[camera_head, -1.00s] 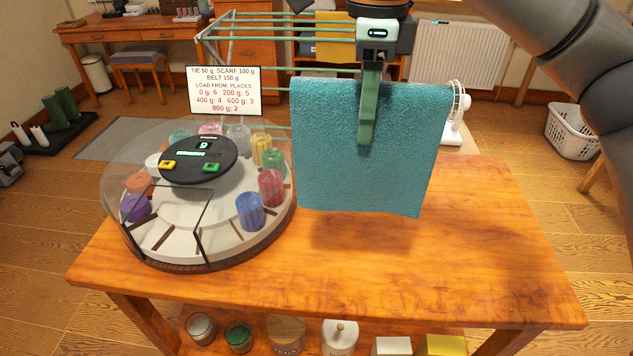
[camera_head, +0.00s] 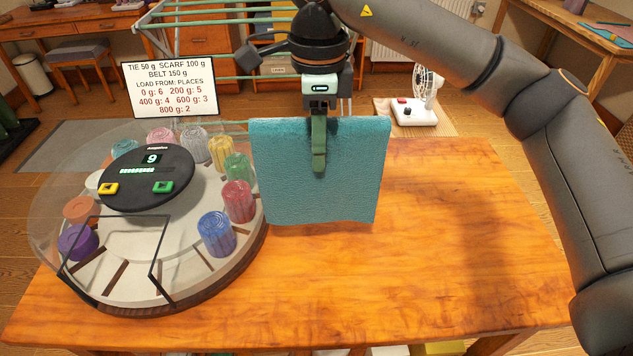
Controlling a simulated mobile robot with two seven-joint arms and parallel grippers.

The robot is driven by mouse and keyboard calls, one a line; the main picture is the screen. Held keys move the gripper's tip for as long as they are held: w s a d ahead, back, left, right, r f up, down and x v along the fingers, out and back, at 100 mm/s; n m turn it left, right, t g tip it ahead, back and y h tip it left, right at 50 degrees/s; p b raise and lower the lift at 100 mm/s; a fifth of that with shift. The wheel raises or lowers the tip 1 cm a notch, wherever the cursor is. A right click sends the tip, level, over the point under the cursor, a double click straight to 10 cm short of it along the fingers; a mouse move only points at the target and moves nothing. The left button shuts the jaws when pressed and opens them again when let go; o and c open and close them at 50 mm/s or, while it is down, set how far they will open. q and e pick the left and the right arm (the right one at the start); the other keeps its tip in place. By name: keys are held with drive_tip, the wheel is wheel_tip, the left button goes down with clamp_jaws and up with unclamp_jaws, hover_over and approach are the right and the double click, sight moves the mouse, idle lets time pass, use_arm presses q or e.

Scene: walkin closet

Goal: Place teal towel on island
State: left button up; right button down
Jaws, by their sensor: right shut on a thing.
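The teal towel (camera_head: 285,180) hangs upright, folded over, from my right gripper (camera_head: 319,165). The gripper is shut on its top edge, with a green finger showing down the towel's front. The towel hangs over the wooden island (camera_head: 430,230), in front of its far part. I cannot tell whether its lower edge touches the top. My left gripper is not in view.
A round carousel (camera_head: 150,240) with several coloured rolls and a clear cover stands on the island's left, close beside the towel. A sign (camera_head: 170,90) stands behind it. The island's right and front are clear. A drying rack (camera_head: 215,42) and a white fan (camera_head: 427,90) are beyond.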

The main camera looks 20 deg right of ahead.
wheel_tip(320, 180, down, 7)
drive_tip(key=shift+r, duration=0.15)
idle(0.4)
drive_tip(key=shift+f+b, duration=0.2)
drive_tip(key=shift+b, duration=0.15)
drive_tip(key=shift+c, duration=2.3)
unclamp_jaws()
wheel_tip(320, 180, up, 12)
drive_tip(key=shift+r+p, duration=0.2)
drive_tip(key=shift+p, duration=0.6)
